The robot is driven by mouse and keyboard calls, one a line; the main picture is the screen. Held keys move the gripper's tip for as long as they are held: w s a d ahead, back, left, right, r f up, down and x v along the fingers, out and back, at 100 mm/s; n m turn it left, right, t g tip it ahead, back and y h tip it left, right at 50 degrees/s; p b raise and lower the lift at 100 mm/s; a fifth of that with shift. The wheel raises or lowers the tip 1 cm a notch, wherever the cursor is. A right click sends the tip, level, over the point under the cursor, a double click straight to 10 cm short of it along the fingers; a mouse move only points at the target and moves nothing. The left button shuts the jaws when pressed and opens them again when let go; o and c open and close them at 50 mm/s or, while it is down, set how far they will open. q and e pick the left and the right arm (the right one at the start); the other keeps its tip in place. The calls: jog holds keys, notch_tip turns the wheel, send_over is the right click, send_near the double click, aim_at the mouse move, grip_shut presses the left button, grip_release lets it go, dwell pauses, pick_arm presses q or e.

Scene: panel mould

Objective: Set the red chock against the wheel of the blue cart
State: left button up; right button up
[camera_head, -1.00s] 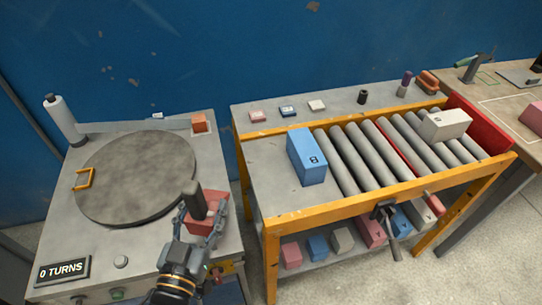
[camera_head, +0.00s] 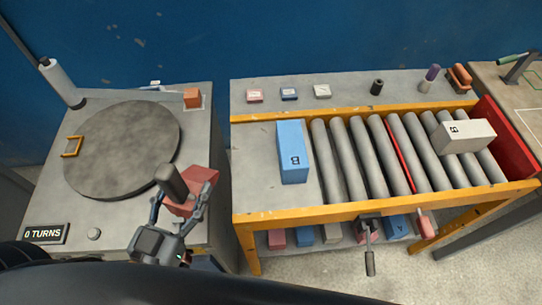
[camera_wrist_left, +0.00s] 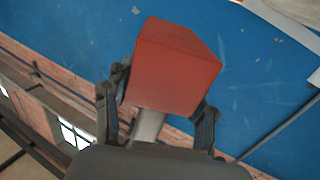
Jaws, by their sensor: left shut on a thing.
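My left gripper (camera_head: 180,205) is shut on the red chock (camera_head: 198,185), a red block with a thick grey round handle. It holds the chock over the right front part of the turntable bench. In the left wrist view the red chock (camera_wrist_left: 175,68) sits between the two fingers (camera_wrist_left: 155,108), with the grey handle below it. No blue cart or wheel can be made out in these views. My right gripper is not in view.
A roller table (camera_head: 270,219) stands to the right, carrying a blue block (camera_head: 293,155) and a white block (camera_head: 466,136). A gap separates bench and table.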

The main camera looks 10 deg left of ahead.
aim_at(209, 175)
pick_arm(q)
jog(key=w+d+f+b, duration=0.2)
jog(key=w+b, duration=0.1)
jog(key=shift+d, duration=0.15)
jog(key=w+d+f, duration=0.3)
jog(key=w+f, duration=0.1)
jog(key=w, duration=0.1)
jog(key=w+d+f, duration=0.2)
jog(key=f, duration=0.1)
jog(key=shift+w+d+f, duration=0.1)
jog(key=shift+w+d, duration=0.1)
jog(key=shift+d, duration=0.1)
jog(key=shift+w+d+f+b, duration=0.1)
jog(key=shift+f+b, duration=0.3)
jog(key=shift+f, duration=1.25)
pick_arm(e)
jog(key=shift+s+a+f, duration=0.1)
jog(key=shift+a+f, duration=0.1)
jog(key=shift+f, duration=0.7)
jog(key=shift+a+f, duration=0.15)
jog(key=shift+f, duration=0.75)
pick_arm(q)
jog(key=o, duration=1.1)
jog(key=shift+f, duration=0.25)
jog(key=o, duration=0.5)
jog(key=shift+r, duration=0.15)
